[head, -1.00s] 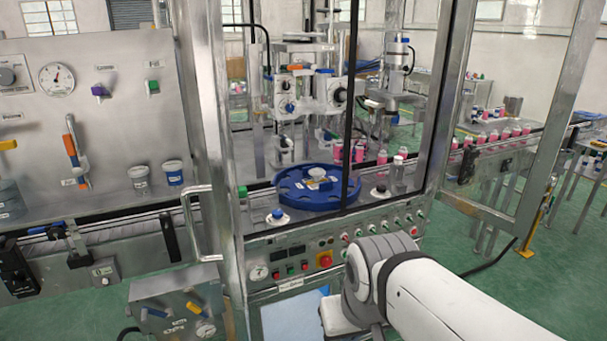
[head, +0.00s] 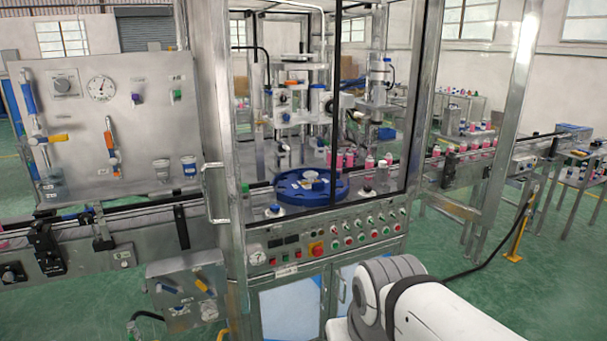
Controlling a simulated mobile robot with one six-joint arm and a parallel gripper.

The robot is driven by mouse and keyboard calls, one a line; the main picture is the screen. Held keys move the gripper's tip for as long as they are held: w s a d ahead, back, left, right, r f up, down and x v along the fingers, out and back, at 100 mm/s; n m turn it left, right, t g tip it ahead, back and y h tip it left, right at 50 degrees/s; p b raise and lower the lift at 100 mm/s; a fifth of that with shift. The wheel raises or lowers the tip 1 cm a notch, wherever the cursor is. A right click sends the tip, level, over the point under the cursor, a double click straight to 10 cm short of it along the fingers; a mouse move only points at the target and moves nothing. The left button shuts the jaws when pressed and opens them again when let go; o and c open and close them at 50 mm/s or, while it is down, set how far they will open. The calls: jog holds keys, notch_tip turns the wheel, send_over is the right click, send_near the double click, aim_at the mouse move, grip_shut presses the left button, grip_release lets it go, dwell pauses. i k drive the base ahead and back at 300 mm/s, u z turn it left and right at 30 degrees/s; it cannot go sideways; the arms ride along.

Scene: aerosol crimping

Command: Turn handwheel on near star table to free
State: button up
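The near star table is a blue notched disc (head: 335,197) inside the framed machine, seen in the head view at the middle. A small pale round hub (head: 310,176) sits on its centre, with a light label beside it. A blue-topped knob on a white base (head: 274,210) stands on the deck at front left of the disc, and a dark-topped knob (head: 367,190) at its right. I cannot tell for sure which of these is the handwheel, nor its setting. My white arm reaches in at the bottom right, well short of the disc. My gripper is not in view.
Metal frame posts and a door handle (head: 215,195) stand at the cabinet's left. A panel with buttons and a red emergency stop (head: 317,249) lies below the disc. Pink bottles (head: 349,158) line the conveyor at right. A grey box (head: 187,288) juts out at lower left. Green floor is open at lower right.

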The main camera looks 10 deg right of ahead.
aim_at(309, 175)
jog(key=z, duration=0.55)
jog(key=i, duration=0.95)
jog(key=z, duration=0.5)
jog(key=i, duration=1.15)
jog(key=u, duration=0.9)
jog(key=i, duration=0.75)
jog(key=u, duration=0.6)
